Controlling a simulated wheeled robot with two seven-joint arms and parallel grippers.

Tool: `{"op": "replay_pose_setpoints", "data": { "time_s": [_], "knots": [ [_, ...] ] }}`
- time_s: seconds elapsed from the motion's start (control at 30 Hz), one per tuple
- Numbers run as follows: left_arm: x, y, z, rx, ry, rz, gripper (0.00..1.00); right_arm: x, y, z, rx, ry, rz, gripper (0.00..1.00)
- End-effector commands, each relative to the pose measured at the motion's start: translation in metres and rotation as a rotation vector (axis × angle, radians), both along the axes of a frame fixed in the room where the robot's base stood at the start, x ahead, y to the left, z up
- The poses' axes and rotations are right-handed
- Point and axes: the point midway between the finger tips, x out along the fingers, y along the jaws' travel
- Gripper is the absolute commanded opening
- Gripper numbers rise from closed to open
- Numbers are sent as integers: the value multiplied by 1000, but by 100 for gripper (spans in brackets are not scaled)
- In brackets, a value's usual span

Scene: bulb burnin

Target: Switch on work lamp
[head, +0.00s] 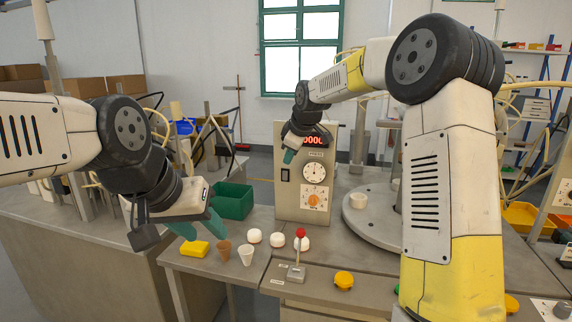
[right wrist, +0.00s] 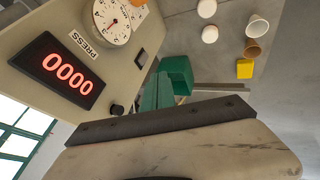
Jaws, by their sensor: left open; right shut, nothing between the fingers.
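No lamp can be made out for certain. A grey instrument cabinet (head: 292,206) stands mid-bench with a red digit display (head: 313,139), a PRESS gauge (head: 315,172) and an orange dial (head: 316,198). A black rocker switch (head: 285,175) is on its left side; it also shows in the right wrist view (right wrist: 141,59), near a small round black knob (right wrist: 117,109). My right gripper (head: 289,156) is shut and empty, its teal fingers in front of the cabinet's upper left face, close to that knob; contact cannot be told. My left gripper (head: 199,227) is open and empty above the bench.
A red-knobbed lever (head: 300,234) and yellow button (head: 344,279) are in front. A round turntable (head: 378,222) is right.

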Motion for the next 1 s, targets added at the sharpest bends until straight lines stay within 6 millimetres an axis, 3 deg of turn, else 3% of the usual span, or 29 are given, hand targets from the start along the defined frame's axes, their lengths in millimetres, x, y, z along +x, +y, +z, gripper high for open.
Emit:
{"op": "replay_pose_setpoints", "data": {
  "time_s": [0.37, 1.0],
  "knots": [
    [0, 0, 0, 0, 0, 0, 43, -2, -1, 3, -1, 1, 1, 0],
    [0, 0, 0, 0, 0, 0, 43, -6, 1, -11, -1, 1, 1, 0]
  ]
}}
